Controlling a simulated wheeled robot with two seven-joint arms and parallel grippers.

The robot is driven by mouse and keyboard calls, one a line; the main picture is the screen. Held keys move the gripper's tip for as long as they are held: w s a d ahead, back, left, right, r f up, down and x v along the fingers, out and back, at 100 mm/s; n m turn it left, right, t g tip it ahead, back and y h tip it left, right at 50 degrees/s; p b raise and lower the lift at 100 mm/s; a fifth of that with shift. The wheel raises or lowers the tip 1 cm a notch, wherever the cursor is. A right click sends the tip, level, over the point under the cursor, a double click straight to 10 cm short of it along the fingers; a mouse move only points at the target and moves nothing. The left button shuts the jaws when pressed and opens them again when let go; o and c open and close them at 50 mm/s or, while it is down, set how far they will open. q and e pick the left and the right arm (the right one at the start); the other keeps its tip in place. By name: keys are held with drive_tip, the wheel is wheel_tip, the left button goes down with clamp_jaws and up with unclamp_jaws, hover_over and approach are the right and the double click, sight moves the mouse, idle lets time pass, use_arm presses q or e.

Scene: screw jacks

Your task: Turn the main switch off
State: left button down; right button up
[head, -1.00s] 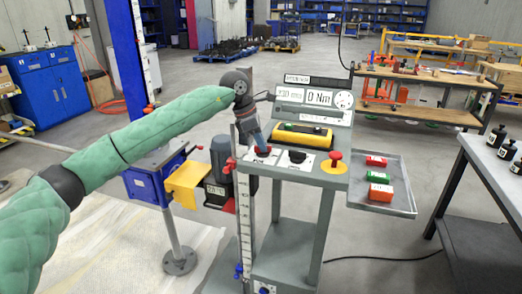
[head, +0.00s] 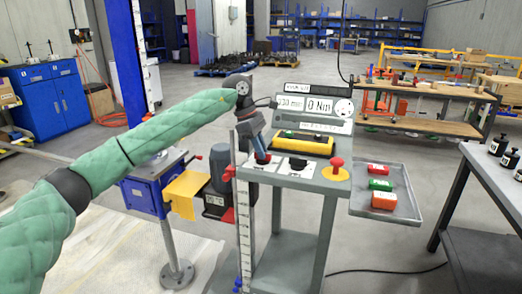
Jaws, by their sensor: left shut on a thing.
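A grey control stand (head: 315,184) is in the middle of the head view. On its sloped top sit a white label plate with a red switch at the left, a black switch (head: 298,163) beside it, and a red mushroom button (head: 337,163) on a yellow base at the right. My left gripper (head: 262,157) points down onto the left switch and is shut on it. The fingers hide most of this red switch, so its position cannot be told. My right gripper is out of view.
The panel's display (head: 318,105) reads 0 Nm, with a yellow and black device (head: 302,142) below it. A grey tray (head: 401,213) at the right holds red and green boxes. A motor (head: 220,168) and blue jack stand are at the left.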

use_arm(q)
drive_tip(key=shift+r, duration=0.15)
drive_tip(key=c, duration=1.4)
unclamp_jaws()
drive_tip(key=shift+c, duration=0.2)
